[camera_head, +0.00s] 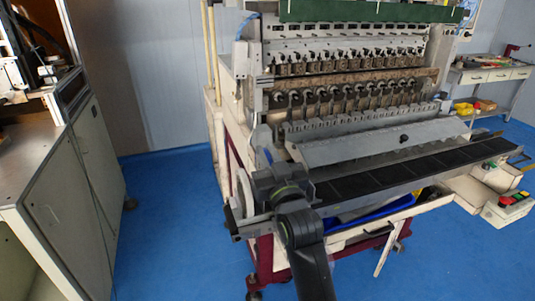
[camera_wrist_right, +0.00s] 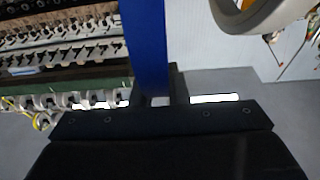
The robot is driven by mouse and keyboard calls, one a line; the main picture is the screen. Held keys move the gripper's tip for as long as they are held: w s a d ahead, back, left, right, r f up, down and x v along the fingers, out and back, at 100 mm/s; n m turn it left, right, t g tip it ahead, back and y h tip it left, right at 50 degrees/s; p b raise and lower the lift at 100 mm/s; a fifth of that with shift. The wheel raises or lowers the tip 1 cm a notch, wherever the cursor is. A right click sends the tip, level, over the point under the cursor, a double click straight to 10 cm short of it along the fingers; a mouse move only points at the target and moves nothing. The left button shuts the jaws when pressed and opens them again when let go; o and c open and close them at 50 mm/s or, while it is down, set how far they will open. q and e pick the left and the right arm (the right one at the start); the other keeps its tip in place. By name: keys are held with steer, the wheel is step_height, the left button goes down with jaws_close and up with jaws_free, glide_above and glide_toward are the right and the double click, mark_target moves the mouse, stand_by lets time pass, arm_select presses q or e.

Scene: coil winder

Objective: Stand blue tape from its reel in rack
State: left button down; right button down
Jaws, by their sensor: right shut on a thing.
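My right gripper (camera_head: 240,222) is at the left front end of the coil winder, its arm coming up from the bottom of the head view. In the right wrist view its fingers (camera_wrist_right: 160,88) are shut on a flat blue tape (camera_wrist_right: 145,42), which stretches away to the top edge. A pale ring (camera_head: 244,188), likely the reel, is just behind the gripper, partly covered by my arm. A pale ring with a brown inner edge also shows in the wrist view (camera_wrist_right: 262,20), to the right of the tape. I cannot pick out the rack. My left gripper is out of view.
The coil winder (camera_head: 350,90) fills the middle, with a dark front ledge (camera_head: 400,172). A blue tray (camera_head: 362,214) sits below it. A cabinet (camera_head: 75,190) stands at left, a side bench (camera_head: 490,75) at back right. Blue floor between cabinet and winder is clear.

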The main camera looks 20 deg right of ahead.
steer(key=shift+f, duration=0.2)
steer(key=shift+f+b, duration=1.45)
steer(key=shift+f, duration=0.75)
steer(key=c, duration=1.7)
jaws_free()
steer(key=shift+s, duration=0.1)
steer(key=shift+v, duration=1.25)
steer(key=shift+r+b+v, duration=0.15)
steer(key=shift+b+v, duration=0.1)
steer(key=shift+v, duration=0.55)
steer(key=shift+r+b+v, duration=0.15)
steer(key=shift+b+v, duration=0.05)
steer(key=shift+v, duration=0.55)
